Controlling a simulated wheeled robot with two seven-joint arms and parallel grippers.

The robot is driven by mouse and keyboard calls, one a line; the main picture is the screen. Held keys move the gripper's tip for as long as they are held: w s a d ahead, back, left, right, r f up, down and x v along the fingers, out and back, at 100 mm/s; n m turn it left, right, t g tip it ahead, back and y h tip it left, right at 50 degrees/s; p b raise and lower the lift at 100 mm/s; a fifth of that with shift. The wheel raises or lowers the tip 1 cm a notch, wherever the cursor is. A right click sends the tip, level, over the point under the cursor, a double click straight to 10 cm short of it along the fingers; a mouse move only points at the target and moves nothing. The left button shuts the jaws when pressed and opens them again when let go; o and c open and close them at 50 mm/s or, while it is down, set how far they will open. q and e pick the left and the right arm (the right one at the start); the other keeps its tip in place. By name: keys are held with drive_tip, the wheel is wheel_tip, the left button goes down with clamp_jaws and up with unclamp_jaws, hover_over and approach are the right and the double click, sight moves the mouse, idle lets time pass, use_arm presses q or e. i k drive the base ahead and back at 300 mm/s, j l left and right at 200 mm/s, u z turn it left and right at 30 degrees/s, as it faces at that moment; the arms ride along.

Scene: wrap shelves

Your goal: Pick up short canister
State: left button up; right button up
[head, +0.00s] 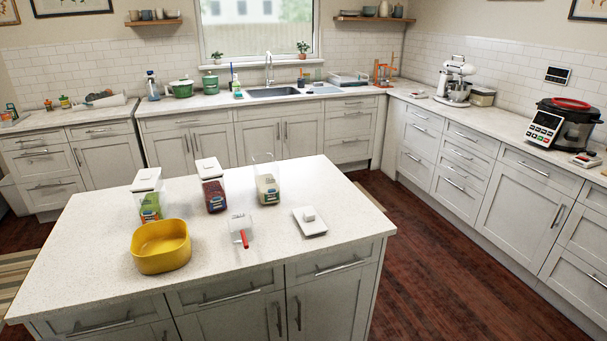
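Several clear containers stand on the kitchen island (330,186). The left canister (148,204) has a white lid and a green label. The middle canister (214,194) has a white lid and dark red contents. The right canister (267,186) is open at the top with pale contents low inside. A white square lid (309,220) with a raised knob lies flat to its right. I cannot tell for sure which one is the short canister. Neither of my grippers is in view.
A yellow bowl (161,246) stands at the island's front left. A small clear scoop (241,228) with a red handle lies near the middle. The island's right end is clear. Counters with a sink (273,92), a stand mixer (456,80) and a cooker (564,124) line the walls.

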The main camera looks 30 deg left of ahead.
sight(266, 169)
drive_tip(key=u, duration=1.35)
